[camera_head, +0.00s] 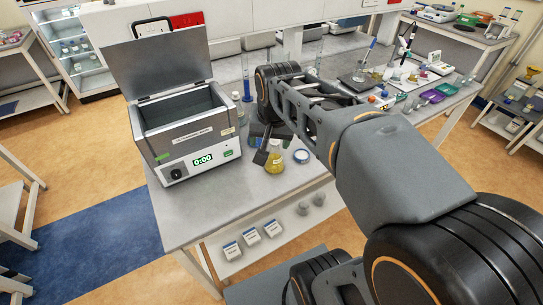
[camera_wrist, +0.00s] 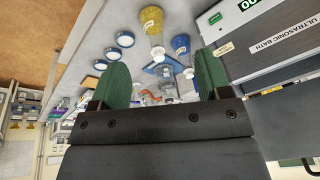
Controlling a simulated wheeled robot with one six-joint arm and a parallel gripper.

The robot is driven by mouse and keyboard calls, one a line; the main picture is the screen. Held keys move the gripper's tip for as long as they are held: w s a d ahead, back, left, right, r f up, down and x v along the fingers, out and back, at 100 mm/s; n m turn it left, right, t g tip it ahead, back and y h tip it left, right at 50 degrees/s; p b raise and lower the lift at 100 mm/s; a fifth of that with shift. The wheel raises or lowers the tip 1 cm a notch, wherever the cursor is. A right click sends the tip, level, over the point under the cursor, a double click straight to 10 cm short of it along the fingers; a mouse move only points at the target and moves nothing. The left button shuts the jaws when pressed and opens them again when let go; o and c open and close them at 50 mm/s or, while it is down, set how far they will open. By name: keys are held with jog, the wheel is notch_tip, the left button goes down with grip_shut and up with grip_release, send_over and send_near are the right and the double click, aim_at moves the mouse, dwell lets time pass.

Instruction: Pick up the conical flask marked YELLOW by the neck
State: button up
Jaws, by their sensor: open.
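The conical flask with yellow contents (camera_head: 276,163) stands on the bench, right of the metal bath, in the head view. It shows in the wrist view (camera_wrist: 152,20) at top centre with a white label, too small to read; its neck points down the picture. My gripper (camera_wrist: 161,78) is open, with green finger pads apart and nothing held between them. In the head view my gripper (camera_head: 267,146) is beside the flask's upper part and partly hides it. A flask with blue contents (camera_wrist: 181,45) stands right of the yellow one in the wrist view.
The ultrasonic bath (camera_head: 187,121), lid raised, stands close left of the flask. A blue-rimmed round dish (camera_head: 301,156) lies to its right. Several such dishes (camera_wrist: 125,39) line up in the wrist view. The bench's front left corner (camera_head: 180,225) is clear.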

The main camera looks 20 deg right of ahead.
jog(key=w+d+m+g, duration=0.1)
jog(key=w+d+m, duration=0.25)
jog(key=w, duration=0.35)
jog(key=m+g+b, duration=0.2)
jog(key=m, duration=0.4)
send_over(275, 144)
notch_tip(275, 144, down, 4)
jog(key=r, duration=0.1)
jog(key=shift+m, duration=0.25)
jog(key=f, duration=0.3)
jog(key=w+f, duration=0.1)
jog(key=f, duration=0.1)
jog(key=d+f, duration=0.1)
jog(key=f, duration=0.2)
jog(key=shift+w+f, duration=0.35)
jog(key=shift+w, duration=0.05)
jog(key=shift+s+a+f+p, duration=0.1)
jog(key=shift+f+p, duration=0.45)
jog(key=shift+f, duration=1)
jog(key=shift+s+a+f+p, duration=0.1)
jog(key=shift+f+p, duration=0.4)
jog(key=shift+f, duration=1.05)
jog(key=shift+c, duration=0.5)
jog(key=shift+w, duration=0.1)
grip_shut()
